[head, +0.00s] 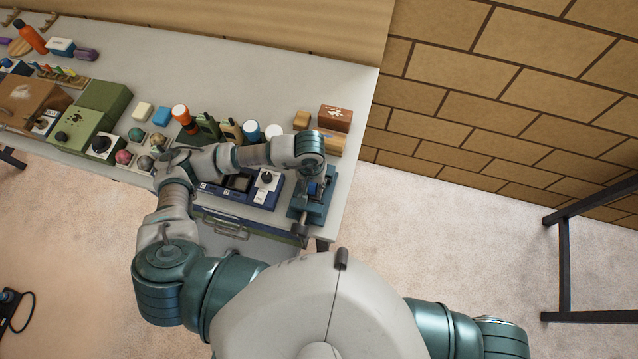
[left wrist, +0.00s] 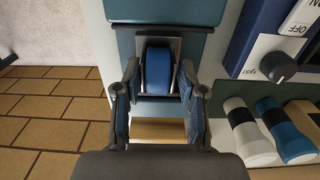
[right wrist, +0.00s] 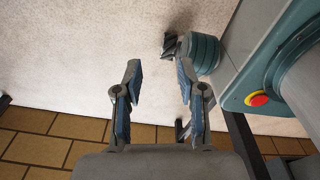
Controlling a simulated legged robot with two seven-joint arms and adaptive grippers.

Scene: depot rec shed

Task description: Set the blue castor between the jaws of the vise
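The vise (head: 318,208) is dark teal and stands at the right end of the bench, partly covered by my left arm in the head view. In the left wrist view its body (left wrist: 168,12) is at the top. The blue castor (left wrist: 158,68) sits upright against a grey plate of the vise; I cannot tell whether both jaws touch it. My left gripper (left wrist: 158,78) is open, with one finger on each side of the castor and a gap on both sides. My right gripper (right wrist: 160,75) is open and empty above the floor, away from the bench.
A blue control box with a knob (head: 266,180) stands left of the vise. Several bottles, including a white and blue one (head: 252,130), stand behind my left arm. A wooden block (head: 328,142) and a brown box (head: 335,118) are behind the vise.

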